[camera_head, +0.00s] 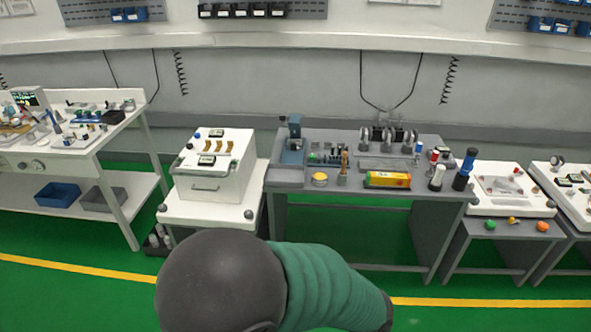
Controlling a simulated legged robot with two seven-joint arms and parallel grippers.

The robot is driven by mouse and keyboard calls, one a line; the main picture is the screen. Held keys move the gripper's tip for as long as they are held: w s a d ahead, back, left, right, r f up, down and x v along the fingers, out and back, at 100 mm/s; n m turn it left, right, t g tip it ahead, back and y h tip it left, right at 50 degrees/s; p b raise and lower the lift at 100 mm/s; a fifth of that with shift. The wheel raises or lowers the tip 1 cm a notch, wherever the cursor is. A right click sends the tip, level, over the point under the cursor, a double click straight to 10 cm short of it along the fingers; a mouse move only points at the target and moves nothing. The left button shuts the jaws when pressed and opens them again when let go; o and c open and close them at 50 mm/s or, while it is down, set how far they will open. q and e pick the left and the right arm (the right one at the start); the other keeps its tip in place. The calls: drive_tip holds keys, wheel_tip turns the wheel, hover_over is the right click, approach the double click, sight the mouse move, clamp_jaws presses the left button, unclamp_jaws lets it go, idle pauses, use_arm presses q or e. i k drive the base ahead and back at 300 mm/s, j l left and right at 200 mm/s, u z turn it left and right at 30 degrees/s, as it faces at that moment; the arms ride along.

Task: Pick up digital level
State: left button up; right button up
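I cannot clearly identify the digital level at this distance. A yellow bar-shaped item (387,179) with a red and green marking lies near the front edge of the grey workbench (420,194); I cannot tell if it is the level. Small devices with dark displays sit on the white cabinet (214,179) left of the bench. Neither of my grippers is in view. A dark rounded part and a green ribbed sleeve, seemingly my own, fill the bottom middle, well short of the bench.
Blue and white cylinders (465,168) stand at the bench's right end, and a blue device (293,143) at its left. A white table (75,150) with tools stands far left. Low carts (503,205) stand right. Green floor with a yellow line (70,266) is free in front.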

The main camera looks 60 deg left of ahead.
sight(372, 179)
drive_tip(key=u, duration=1.15)
drive_tip(key=i+j, duration=0.15)
drive_tip(key=i, duration=0.4)
drive_tip(key=i+j, duration=0.2)
drive_tip(key=i, duration=0.3)
drive_tip(key=i+j, duration=0.15)
drive_tip(key=i, duration=0.4)
drive_tip(key=i+j, duration=0.2)
drive_tip(key=i, duration=0.3)
drive_tip(key=i+j+z, duration=0.1)
drive_tip(key=i, duration=0.45)
